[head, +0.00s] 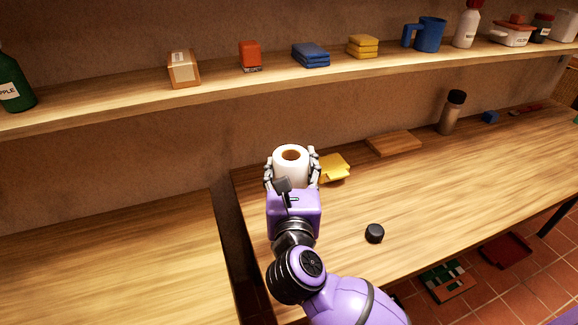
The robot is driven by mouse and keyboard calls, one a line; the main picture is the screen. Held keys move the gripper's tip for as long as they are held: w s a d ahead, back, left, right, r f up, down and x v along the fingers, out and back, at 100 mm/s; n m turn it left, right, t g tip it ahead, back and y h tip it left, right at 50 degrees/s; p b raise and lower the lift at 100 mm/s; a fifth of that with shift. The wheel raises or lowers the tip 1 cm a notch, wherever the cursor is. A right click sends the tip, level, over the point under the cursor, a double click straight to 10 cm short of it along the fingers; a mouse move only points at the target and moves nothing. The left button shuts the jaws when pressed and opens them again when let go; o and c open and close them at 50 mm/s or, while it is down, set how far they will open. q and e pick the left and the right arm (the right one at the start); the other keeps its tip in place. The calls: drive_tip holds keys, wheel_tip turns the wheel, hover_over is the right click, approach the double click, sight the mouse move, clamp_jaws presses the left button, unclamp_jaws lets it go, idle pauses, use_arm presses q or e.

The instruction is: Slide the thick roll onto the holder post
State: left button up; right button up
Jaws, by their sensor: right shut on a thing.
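A thick white roll (291,173) with a brown core hole in its top stands upright between the fingers of my right gripper (292,168). The fingers press on its left and right sides, over the left end of the wooden counter. The gripper's body hides the roll's lower part, so I cannot tell whether it touches the counter. I cannot make out a holder post in this view. My left gripper is not in view.
Yellow sheets (333,168) lie just right of the roll. A wooden board (394,143), a bottle with a dark cap (451,113) and a small black round object (375,233) are on the counter (440,190). The front middle is mostly clear. A loaded shelf (215,88) runs above.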

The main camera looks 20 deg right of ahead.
drive_tip(key=shift+r, duration=0.1)
drive_tip(key=shift+f, duration=0.35)
wheel_tip(320, 180, down, 4)
drive_tip(key=shift+r+b, duration=0.25)
drive_tip(key=shift+b, duration=0.8)
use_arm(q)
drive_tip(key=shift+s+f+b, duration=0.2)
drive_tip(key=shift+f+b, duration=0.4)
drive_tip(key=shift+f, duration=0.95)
use_arm(e)
drive_tip(key=shift+f, duration=0.9)
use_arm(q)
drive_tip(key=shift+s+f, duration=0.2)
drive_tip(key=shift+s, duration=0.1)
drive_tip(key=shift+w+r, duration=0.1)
use_arm(e)
drive_tip(key=shift+f, duration=0.4)
drive_tip(key=shift+f, duration=0.15)
drive_tip(key=shift+f, duration=1.9)
drive_tip(key=shift+f, duration=0.2)
